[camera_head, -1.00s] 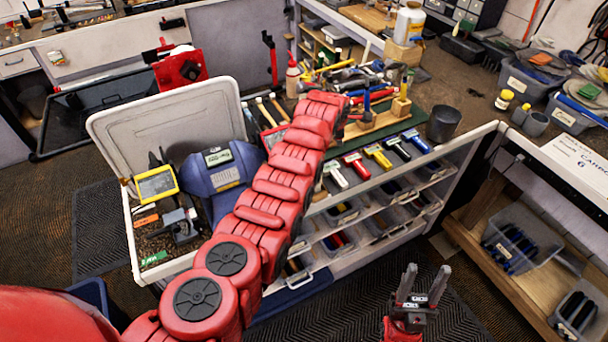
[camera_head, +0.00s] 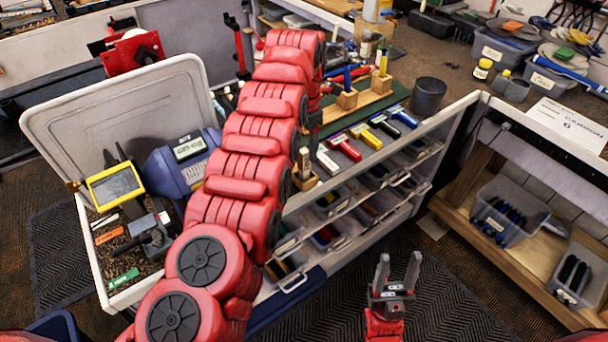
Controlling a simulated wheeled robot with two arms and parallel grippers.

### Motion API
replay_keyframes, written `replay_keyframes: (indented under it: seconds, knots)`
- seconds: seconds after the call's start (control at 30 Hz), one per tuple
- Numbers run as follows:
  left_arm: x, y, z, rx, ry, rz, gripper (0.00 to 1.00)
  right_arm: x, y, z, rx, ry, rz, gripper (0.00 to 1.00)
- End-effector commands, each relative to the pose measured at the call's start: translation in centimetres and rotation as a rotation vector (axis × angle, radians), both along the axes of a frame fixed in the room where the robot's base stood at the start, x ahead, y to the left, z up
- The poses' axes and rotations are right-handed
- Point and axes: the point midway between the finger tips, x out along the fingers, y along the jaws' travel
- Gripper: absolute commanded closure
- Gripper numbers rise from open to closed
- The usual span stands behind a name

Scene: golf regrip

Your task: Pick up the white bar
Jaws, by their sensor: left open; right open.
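A white-handled bar-shaped tool (camera_head: 327,160) lies at the left end of a row of coloured tools on the bench's front edge. A small white strip (camera_head: 104,221) also lies in the open case; I cannot tell which one is the white bar. My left arm (camera_head: 243,150) rises through the middle of the view and bends over near the bench. Its gripper is hidden behind the arm links. My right gripper (camera_head: 397,272) is open and empty, fingers pointing up, over the floor in front of the drawers and well apart from both white things.
The open case (camera_head: 90,262) stands left of my arm with a blue-grey device (camera_head: 180,165) inside. Wooden blocks (camera_head: 348,99) and a dark cup (camera_head: 428,95) stand behind the tool row. A low shelf (camera_head: 470,215) with bins is at right.

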Motion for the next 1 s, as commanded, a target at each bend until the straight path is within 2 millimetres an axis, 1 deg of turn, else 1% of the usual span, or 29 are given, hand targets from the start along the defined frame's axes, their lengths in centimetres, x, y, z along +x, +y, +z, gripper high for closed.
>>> replay_keyframes:
  seconds: [0.03,0.1,0.2,0.37,0.47,0.57,0.63,0.7,0.8,0.93,0.97,1.0]
  knots:
    - [-0.1,-0.1,-0.7,0.002,0.001,-0.002,0.32,0.0,0.0,0.0,0.000,0.000,0.000,0.50]
    - [-0.1,0.0,-1.5,0.002,0.003,0.000,0.32,0.0,0.0,0.7,0.000,0.000,0.000,0.50]
    - [-0.1,0.0,-2.4,0.002,0.002,-0.001,0.32,0.0,0.0,0.9,0.000,0.000,0.000,0.50]
    - [0.0,0.1,-3.0,0.002,0.001,0.000,0.32,0.0,0.0,1.3,0.000,0.000,0.000,0.50]
    - [-0.1,0.2,-3.8,0.003,0.004,0.000,0.32,0.0,0.0,2.2,0.000,0.000,0.000,0.50]
    - [-0.1,0.3,-5.2,0.005,0.005,0.000,0.32,0.0,0.0,3.6,0.000,0.000,0.000,0.50]
    - [-0.1,0.3,-6.7,0.004,0.005,-0.001,0.32,0.0,0.0,3.7,0.000,0.000,0.000,0.50]
    - [0.0,0.3,-7.7,0.003,0.003,-0.001,0.32,0.0,0.0,3.8,0.000,0.000,0.000,0.50]
    - [0.0,0.2,-8.2,0.002,0.002,-0.001,0.32,0.0,0.0,3.7,0.000,0.001,0.000,0.50]
    - [0.0,0.2,-8.2,0.001,0.000,-0.001,0.32,0.0,0.0,3.7,0.000,0.000,0.000,0.50]
    - [0.0,0.2,-8.2,0.001,0.000,-0.001,0.36,0.0,0.0,3.7,0.000,0.000,0.000,0.50]
    - [0.0,0.1,-8.1,0.001,0.000,-0.001,0.43,0.0,0.0,3.7,0.000,0.000,0.000,0.50]
